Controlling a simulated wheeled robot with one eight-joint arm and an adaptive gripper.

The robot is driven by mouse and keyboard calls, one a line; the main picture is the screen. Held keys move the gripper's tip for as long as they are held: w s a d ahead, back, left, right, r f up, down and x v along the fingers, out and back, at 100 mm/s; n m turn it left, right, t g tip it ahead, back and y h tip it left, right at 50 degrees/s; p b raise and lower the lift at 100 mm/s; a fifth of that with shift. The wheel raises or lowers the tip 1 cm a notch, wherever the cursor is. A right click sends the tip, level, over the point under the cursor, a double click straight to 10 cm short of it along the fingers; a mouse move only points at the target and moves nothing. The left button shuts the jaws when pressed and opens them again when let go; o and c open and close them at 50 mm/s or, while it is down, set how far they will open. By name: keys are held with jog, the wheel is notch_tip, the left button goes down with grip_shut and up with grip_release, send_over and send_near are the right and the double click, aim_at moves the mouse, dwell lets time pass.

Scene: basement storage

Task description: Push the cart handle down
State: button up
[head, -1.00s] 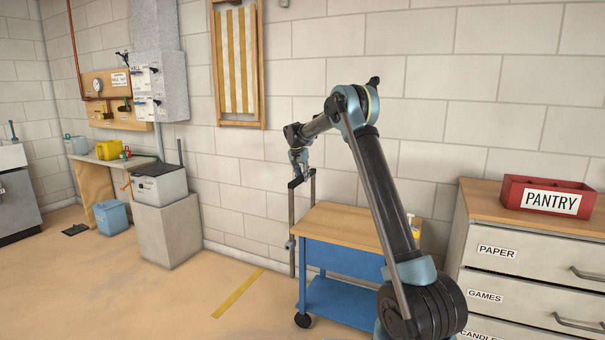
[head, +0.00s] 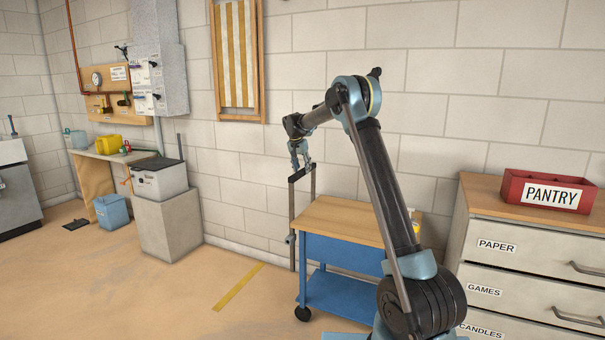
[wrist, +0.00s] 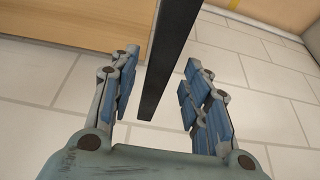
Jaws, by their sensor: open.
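The cart (head: 340,224) has a wooden top and blue sides and shelf, and stands against the block wall. Its handle (head: 292,225), thin upright posts joined by a dark top bar, rises at the cart's left end above the wooden top. My gripper (head: 301,165) is at the top bar, pointing down. In the wrist view my gripper (wrist: 161,95) is open, with its blue-padded fingers on either side of the dark handle bar (wrist: 172,50). Gaps show between the bar and both fingers. The wooden cart top (wrist: 60,35) lies beyond the left finger.
A drawer cabinet (head: 500,245) with a red PANTRY box (head: 513,190) stands right of the cart. A yellow floor strip (head: 238,287) and open floor lie to the left. A folded striped deck chair (head: 237,60) hangs on the wall above.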

jog(key=v, duration=0.9)
jog(key=shift+r, duration=0.3)
jog(key=shift+s, duration=0.1)
jog(key=s+d+r+n+g, duration=0.1)
jog(key=s+d+r, duration=0.1)
jog(key=s+d, duration=1.15)
jog(key=s+d+r+n, duration=0.1)
jog(key=s+d+r, duration=0.1)
jog(key=s+d, duration=1.15)
jog(key=s+d+f+n+y, duration=0.1)
jog(key=s+d+f, duration=0.15)
jog(key=s, duration=0.75)
jog(key=s+d+f, duration=0.2)
jog(key=s+f, duration=0.2)
jog(key=s, duration=0.7)
jog(key=s+d+f+n+g, duration=0.1)
jog(key=s+d+f, duration=0.1)
jog(key=s+f, duration=1.2)
jog(key=shift+s+f+y, duration=0.3)
jog(key=shift+s, duration=0.6)
